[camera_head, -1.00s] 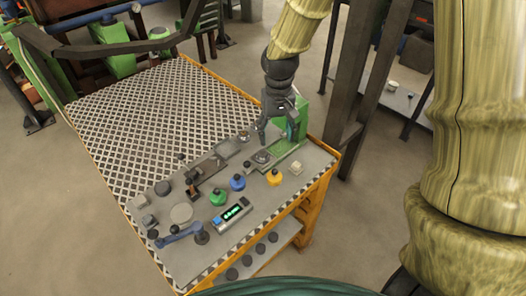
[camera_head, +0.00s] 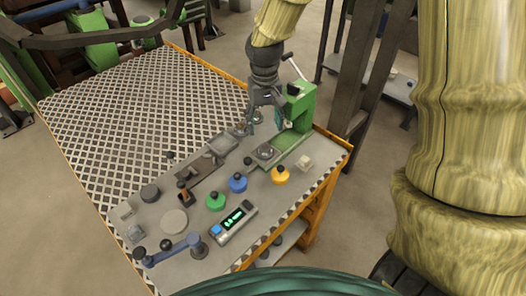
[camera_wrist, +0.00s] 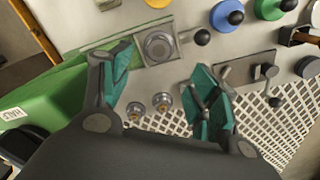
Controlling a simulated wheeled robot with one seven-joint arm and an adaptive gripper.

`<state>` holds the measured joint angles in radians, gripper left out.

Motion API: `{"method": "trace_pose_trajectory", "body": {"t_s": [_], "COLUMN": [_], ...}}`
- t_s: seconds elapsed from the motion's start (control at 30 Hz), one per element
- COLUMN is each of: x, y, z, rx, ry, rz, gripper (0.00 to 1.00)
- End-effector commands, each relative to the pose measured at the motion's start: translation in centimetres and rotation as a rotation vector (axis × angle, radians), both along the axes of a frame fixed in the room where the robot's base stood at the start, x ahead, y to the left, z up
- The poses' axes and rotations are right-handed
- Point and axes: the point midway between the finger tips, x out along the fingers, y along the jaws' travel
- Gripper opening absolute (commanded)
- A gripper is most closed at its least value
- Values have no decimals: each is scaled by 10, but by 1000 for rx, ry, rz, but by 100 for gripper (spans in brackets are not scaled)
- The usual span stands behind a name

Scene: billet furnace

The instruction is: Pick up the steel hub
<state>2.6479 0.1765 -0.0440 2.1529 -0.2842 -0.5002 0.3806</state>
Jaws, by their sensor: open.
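A round grey metal piece with a ring-shaped top, which looks like the steel hub (camera_head: 265,152), sits on a square plate at the foot of the green press. In the wrist view the hub (camera_wrist: 158,47) lies just beyond my fingertips. My gripper (camera_head: 266,118) is above the table beside the press, pointing down. Two small metal fittings (camera_wrist: 162,101) show lower down between the fingers.
The green press (camera_head: 300,108) with its lever stands close to my gripper. Green (camera_head: 216,201), blue (camera_head: 238,182) and yellow (camera_head: 280,175) knobbed pieces stand in front. A display box (camera_head: 233,221) is near the front edge. The perforated table top (camera_head: 140,110) at left is clear.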

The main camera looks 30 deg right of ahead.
Motion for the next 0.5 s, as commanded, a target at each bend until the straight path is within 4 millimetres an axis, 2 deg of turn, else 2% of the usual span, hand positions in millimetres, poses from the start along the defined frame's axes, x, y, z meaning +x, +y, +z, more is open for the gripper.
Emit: {"method": "trace_pose_trajectory", "body": {"t_s": [0.23,0.5], "x": [-2,-1], "y": [-2,-1], "z": [-31,-45], "rx": [1,1], "ry": [3,1], "rz": [-4,-3], "gripper": [61,61]}}
